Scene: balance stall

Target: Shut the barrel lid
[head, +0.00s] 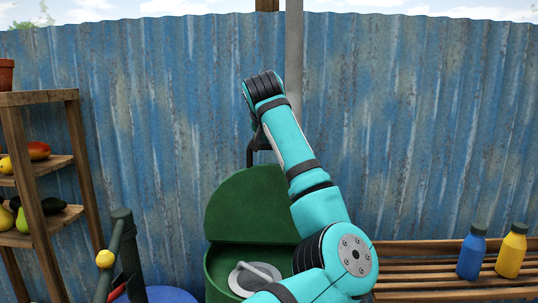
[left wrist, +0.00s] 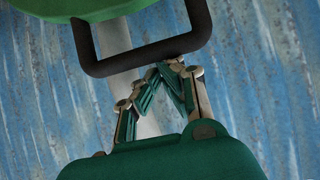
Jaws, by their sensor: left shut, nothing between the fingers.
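The green barrel (head: 215,272) stands at the bottom centre of the head view. Its round green lid (head: 240,205) is raised on edge at the barrel's back, so the barrel is open. A dark handle (head: 250,156) sticks up from the lid's top edge. In the left wrist view the handle (left wrist: 150,52) is a dark squared loop joined to the lid (left wrist: 85,8). My left gripper (left wrist: 166,72) is shut and empty, its fingertips close to the handle's bar; I cannot tell if they touch. In the head view my arm mostly hides this gripper (head: 257,128) and part of the lid.
A grey round metal piece with a bar (head: 252,277) lies inside the barrel. A wooden fruit shelf (head: 40,98) stands left, a dark green post (head: 124,255) beside it. A slatted bench (head: 420,262) holds a blue bottle (head: 472,255) and a yellow bottle (head: 511,253). A corrugated blue wall (head: 440,130) is behind.

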